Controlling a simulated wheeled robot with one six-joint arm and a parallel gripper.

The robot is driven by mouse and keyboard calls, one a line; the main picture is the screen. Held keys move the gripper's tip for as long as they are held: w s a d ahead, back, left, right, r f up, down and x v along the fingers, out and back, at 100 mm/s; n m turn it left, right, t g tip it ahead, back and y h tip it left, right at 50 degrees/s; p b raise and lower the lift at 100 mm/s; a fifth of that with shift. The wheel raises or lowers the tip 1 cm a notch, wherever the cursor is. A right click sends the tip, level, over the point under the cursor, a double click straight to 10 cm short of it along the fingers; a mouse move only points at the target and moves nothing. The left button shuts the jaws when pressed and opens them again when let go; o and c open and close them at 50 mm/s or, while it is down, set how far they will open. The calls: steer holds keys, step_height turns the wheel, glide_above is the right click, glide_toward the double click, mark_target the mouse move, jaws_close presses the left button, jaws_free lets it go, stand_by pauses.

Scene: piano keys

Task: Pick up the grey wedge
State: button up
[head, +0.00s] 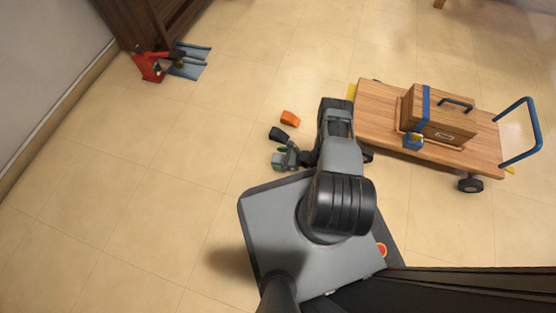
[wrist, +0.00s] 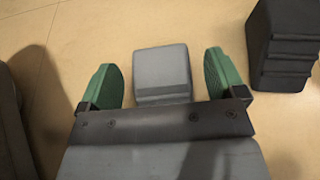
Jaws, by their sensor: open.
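The grey wedge (wrist: 162,70) lies on the tiled floor in the wrist view. It is a block with a flat top and a stepped near face. My gripper (wrist: 161,78) is open, with one green finger pad to the left of the wedge and one to the right. A gap of floor shows on each side, so neither pad touches it. The gripper's dark palm hides the wedge's near lower part. In the head view my gripper (head: 283,159) is low by the floor, left of my arm, and I cannot clearly separate the wedge from it.
A black ribbed wedge (wrist: 284,45) stands close at the right; it also shows in the head view (head: 279,134). An orange wedge (head: 290,118) lies beyond it. A wooden cart (head: 380,105) bearing a wooden box (head: 437,118) is at the right.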

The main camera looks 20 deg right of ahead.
steer(key=shift+c, duration=0.3)
steer(key=shift+d, duration=0.1)
steer(key=c, duration=1.1)
steer(key=shift+o, duration=0.2)
